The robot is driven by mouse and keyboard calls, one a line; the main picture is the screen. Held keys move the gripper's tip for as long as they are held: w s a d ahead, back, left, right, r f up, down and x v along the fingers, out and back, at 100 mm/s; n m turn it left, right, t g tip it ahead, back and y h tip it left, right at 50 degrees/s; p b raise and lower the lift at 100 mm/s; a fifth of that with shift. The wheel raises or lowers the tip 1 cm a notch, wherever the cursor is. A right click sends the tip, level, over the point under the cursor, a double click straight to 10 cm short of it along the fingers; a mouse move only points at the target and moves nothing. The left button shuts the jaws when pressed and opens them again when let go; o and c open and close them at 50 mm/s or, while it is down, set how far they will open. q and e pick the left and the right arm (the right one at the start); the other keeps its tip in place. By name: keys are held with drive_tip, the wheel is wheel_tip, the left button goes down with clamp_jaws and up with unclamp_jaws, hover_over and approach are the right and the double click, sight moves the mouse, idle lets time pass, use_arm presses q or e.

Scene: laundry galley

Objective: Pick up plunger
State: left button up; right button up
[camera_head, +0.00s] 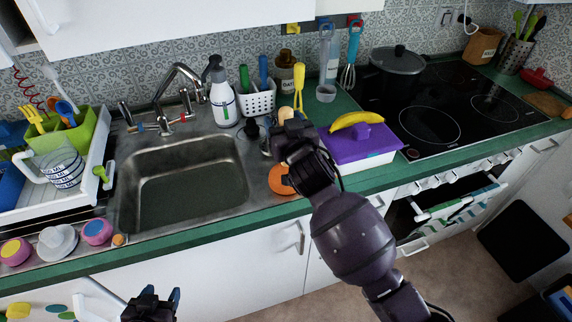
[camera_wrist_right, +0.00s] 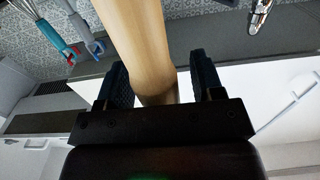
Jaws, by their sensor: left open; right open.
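The plunger has a pale wooden handle, whose tip (camera_head: 286,114) shows just above my right gripper in the head view. An orange round part (camera_head: 281,180) on the counter below looks like its cup, mostly hidden by my arm. My right gripper (camera_head: 292,138) is open at the handle. In the right wrist view the wooden handle (camera_wrist_right: 138,40) stands between the two open fingers (camera_wrist_right: 162,80), close to the left one with a gap on the right. My left gripper (camera_head: 152,300) is at the bottom of the head view, away from the plunger, open.
A sink (camera_head: 185,185) lies to the left. A purple-lidded box (camera_head: 355,147) with a banana (camera_head: 356,121) stands just right of my right gripper. A soap bottle (camera_head: 221,95), white basket (camera_head: 257,103) and several utensils stand behind. A pot (camera_head: 398,70) sits on the hob.

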drive_tip(key=c, duration=1)
